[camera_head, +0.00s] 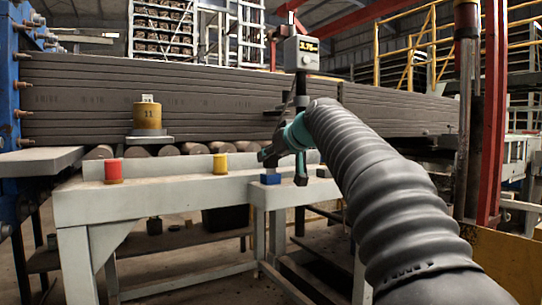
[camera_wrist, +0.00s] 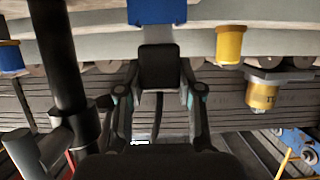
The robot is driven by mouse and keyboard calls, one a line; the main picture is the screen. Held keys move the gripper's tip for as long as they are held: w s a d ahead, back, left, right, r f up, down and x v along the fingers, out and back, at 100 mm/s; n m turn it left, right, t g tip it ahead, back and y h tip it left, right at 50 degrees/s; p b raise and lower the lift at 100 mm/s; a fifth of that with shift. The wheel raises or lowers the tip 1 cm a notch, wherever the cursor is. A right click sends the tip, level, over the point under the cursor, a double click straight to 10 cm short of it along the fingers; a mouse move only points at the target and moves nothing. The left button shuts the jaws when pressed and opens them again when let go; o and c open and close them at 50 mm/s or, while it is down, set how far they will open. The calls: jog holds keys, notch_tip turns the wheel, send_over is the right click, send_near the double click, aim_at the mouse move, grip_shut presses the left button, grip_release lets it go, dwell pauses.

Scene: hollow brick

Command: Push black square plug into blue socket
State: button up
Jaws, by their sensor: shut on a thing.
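The blue socket (camera_head: 270,179) sits on the front edge of the pale bench. It also shows at the top of the wrist view (camera_wrist: 157,11). My gripper (camera_head: 267,157) is right above the socket in the head view, pointing down. In the wrist view my gripper (camera_wrist: 159,72) is shut on the black square plug (camera_wrist: 158,58), with a finger on each side. The plug is in line with the socket, and a pale grey strip shows between them. Whether the plug's end touches or enters the socket cannot be told.
A red spool (camera_head: 113,171) and a yellow spool (camera_head: 220,163) stand on the bench (camera_head: 165,194) to the left. A yellow weight marked 11 (camera_head: 148,116) stands behind. A display box on a post (camera_head: 301,54) rises behind my gripper. Another blue round piece (camera_wrist: 10,56) shows in the wrist view.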

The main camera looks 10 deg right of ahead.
jog(key=shift+f, duration=0.15)
jog(key=o, duration=1.2)
jog(key=shift+s, duration=0.1)
jog(key=v, duration=1.2)
